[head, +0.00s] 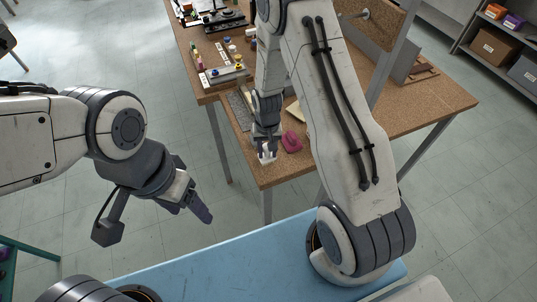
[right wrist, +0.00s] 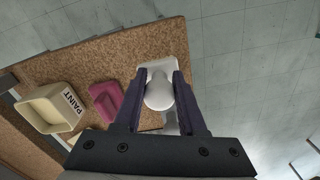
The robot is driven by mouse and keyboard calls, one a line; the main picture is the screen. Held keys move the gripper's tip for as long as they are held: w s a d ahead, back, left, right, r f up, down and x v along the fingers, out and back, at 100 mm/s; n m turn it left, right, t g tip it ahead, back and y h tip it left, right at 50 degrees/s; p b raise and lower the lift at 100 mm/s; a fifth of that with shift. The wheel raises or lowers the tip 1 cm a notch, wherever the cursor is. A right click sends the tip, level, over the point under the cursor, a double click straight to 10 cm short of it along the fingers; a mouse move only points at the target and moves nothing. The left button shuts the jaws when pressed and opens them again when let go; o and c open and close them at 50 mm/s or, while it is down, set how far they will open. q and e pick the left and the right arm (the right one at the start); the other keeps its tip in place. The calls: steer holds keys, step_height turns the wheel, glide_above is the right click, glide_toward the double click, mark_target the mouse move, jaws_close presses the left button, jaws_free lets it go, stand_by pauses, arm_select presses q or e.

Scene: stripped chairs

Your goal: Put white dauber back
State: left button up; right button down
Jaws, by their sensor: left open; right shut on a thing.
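The white dauber (right wrist: 159,94) has a round knob and sits between the fingers of my right gripper (right wrist: 158,88), which is shut on it. A pale white base (right wrist: 152,68) shows just beyond the knob, over the cork tabletop near its edge; I cannot tell whether the dauber touches it. In the head view my right gripper (head: 266,156) is low over the front corner of the table, left of a pink dauber-like piece (head: 291,142). My left gripper (head: 196,209) is open and empty, out over the floor left of the table.
The pink piece (right wrist: 107,98) and a cream box marked PAINT (right wrist: 48,108) stand beside the gripper on the cork table (right wrist: 125,58). A rack with small coloured items (head: 225,76) is further back. Shelves with boxes (head: 494,48) stand at right.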

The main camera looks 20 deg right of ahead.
mark_target(268, 157)
step_height(268, 157, down, 3)
steer(key=shift+p, duration=0.55)
steer(key=shift+f, duration=0.15)
steer(key=shift+f, duration=0.2)
steer(key=shift+c, duration=2.4)
jaws_free()
steer(key=shift+r, duration=0.1)
